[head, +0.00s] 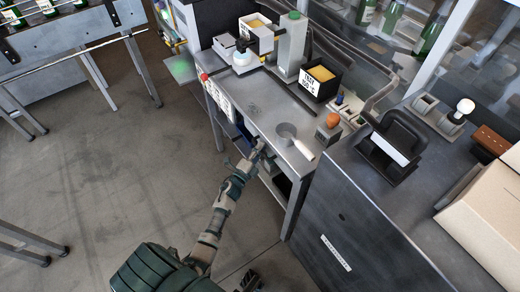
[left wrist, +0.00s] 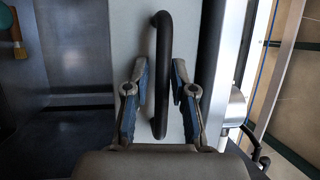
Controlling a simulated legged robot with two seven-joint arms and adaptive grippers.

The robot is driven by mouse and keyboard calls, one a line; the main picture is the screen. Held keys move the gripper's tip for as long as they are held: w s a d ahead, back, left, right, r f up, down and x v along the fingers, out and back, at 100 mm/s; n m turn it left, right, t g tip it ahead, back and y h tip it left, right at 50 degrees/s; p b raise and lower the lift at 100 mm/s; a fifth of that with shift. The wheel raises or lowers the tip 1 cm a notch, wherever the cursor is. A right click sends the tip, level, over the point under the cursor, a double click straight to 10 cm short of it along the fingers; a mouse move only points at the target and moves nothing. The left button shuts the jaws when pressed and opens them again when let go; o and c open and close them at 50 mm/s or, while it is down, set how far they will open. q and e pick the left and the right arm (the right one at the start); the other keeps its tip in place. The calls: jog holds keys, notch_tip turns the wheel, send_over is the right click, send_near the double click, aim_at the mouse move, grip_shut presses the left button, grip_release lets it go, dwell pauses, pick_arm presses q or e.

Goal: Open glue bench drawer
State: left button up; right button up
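The glue bench (head: 252,100) is a grey metal table right of centre in the head view. My left arm reaches up to its front edge, where the left gripper (head: 259,146) is. In the left wrist view a black bar handle (left wrist: 162,75) stands on a light grey drawer front (left wrist: 128,38). The left gripper (left wrist: 160,85) is open, one blue-padded finger on each side of the handle's lower part. Gaps show between the fingers and the bar. How far the drawer stands out cannot be told. My right gripper is not in view.
A dark cabinet (head: 345,215) adjoins on the right. Floor (head: 120,150) at left is clear.

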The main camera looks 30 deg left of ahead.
pick_arm(q)
grip_shut()
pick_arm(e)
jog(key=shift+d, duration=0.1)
pick_arm(q)
jog(key=shift+s, duration=0.15)
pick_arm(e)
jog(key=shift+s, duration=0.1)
pick_arm(q)
jog(key=s+a+p, duration=0.1)
jog(key=s+a, duration=0.3)
jog(key=s, duration=0.7)
jog(key=s+a+p, duration=0.2)
jog(key=s+a, duration=0.3)
jog(key=s, duration=0.6)
jog(key=shift+s+a+f, duration=0.2)
jog(key=shift+s, duration=0.2)
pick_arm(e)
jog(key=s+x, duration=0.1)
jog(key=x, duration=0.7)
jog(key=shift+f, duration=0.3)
pick_arm(q)
grip_release()
jog(key=shift+w, duration=0.1)
